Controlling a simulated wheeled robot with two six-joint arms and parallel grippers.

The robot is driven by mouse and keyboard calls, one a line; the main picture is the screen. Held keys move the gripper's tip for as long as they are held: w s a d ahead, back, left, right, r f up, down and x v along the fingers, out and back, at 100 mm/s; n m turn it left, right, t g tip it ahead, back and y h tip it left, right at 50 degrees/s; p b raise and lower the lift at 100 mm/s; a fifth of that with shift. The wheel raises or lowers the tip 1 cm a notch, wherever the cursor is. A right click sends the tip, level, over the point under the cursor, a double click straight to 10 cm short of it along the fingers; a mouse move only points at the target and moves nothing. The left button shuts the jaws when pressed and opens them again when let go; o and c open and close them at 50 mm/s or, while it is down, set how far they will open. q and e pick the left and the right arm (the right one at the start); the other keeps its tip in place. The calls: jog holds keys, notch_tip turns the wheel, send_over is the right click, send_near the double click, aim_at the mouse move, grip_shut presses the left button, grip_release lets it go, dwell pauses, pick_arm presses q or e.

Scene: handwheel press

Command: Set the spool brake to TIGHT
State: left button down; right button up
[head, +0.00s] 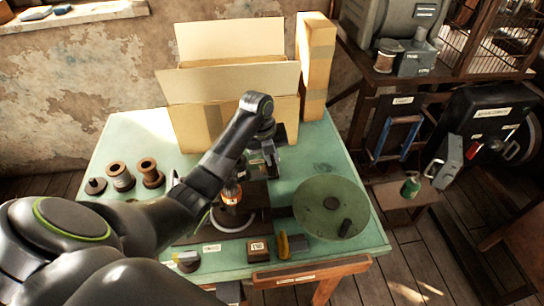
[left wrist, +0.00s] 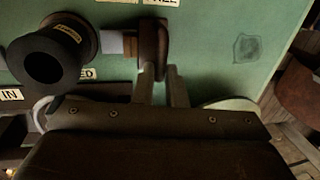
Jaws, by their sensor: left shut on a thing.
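My left gripper (head: 264,160) reaches down over the middle of the green table. In the left wrist view the left gripper (left wrist: 161,78) has its two grey fingers closed at the near end of a dark brown lever (left wrist: 152,38), which I take for the spool brake. A pale block with a brown strip touches the lever's left side. A cut-off label ending in "EE" (left wrist: 160,2) lies beyond the lever. A black spool-like part (left wrist: 58,52) with a small label stands to the left. In the head view my arm and gripper hide the lever. My right gripper is not seen.
The green table (head: 125,140) carries an open cardboard box (head: 230,80) at the back and spools (head: 121,176) at the left. A round green disc (head: 330,206) with a dark knob lies at the right. Small labelled parts line the front edge.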

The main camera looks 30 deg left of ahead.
pick_arm(q)
jog(key=shift+a, duration=0.1)
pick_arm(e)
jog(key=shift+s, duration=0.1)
